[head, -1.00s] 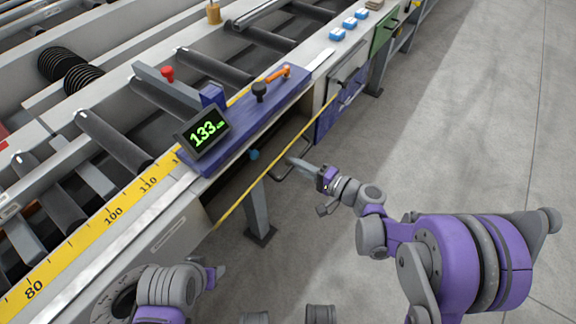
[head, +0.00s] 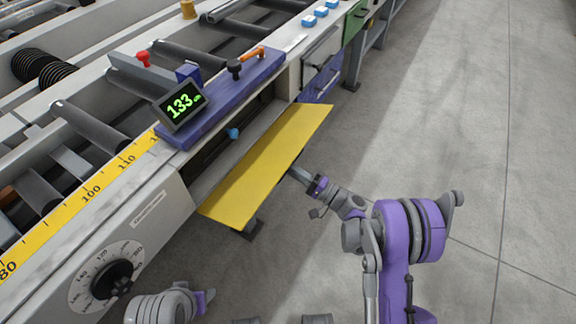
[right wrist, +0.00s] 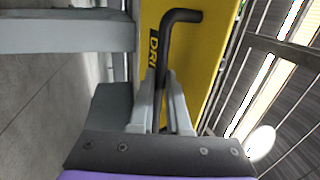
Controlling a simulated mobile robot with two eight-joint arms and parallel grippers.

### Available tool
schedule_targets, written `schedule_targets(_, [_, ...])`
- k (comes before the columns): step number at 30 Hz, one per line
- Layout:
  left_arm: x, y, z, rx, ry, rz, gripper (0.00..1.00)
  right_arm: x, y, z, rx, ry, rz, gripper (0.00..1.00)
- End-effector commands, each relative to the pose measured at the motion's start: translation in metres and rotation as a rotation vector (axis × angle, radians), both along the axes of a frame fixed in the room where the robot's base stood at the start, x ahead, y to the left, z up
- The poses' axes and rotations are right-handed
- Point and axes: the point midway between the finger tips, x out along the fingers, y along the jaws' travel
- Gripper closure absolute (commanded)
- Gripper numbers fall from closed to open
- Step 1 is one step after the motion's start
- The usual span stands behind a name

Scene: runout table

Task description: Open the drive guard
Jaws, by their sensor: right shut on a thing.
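The drive guard is a yellow panel (head: 265,165) on the front of the runout table, tilted outward, with a dark gap showing between it and the table. In the right wrist view the yellow guard (right wrist: 210,50) carries dark lettering starting "DRI" and a bent black handle (right wrist: 182,16). My right gripper (right wrist: 162,78) is shut on this handle, one finger on each side of its bar. In the head view the right gripper (head: 294,172) is at the guard's outer edge, its handle hidden there. My left gripper (head: 207,300) is low at the front; its jaw opening is unclear.
A blue knob (head: 233,134) shows inside the opening. Above it are a blue plate (head: 224,98) and a display reading 133 (head: 181,105). A dial (head: 107,285) is on the table front at lower left. The grey floor (head: 440,130) at right is clear.

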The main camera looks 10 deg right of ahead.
Motion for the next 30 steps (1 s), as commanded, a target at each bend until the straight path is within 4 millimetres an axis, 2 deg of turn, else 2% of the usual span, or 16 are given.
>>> schedule_targets(6, [0.0003,0.0000,-0.0012,0.000,0.000,0.000,0.50,0.0007,0.0010,-0.0080,0.046,-0.032,0.000,1.00])
schedule_targets(20, [0.0002,0.0000,-0.0014,0.000,0.000,0.000,0.50,0.0012,0.0013,-0.0094,0.057,-0.039,0.000,1.00])
schedule_targets(21, [0.0002,0.0000,-0.0014,0.000,0.000,0.000,0.50,0.0012,0.0013,-0.0094,0.057,-0.039,0.000,0.84])
schedule_targets(26, [0.0002,0.0000,-0.0014,0.000,0.000,0.000,0.50,0.0010,0.0012,-0.0093,0.057,-0.039,0.000,0.55])
schedule_targets(30, [0.0002,0.0000,-0.0014,0.000,0.000,0.000,0.50,0.0009,0.0008,-0.0092,0.057,-0.040,-0.001,0.55])
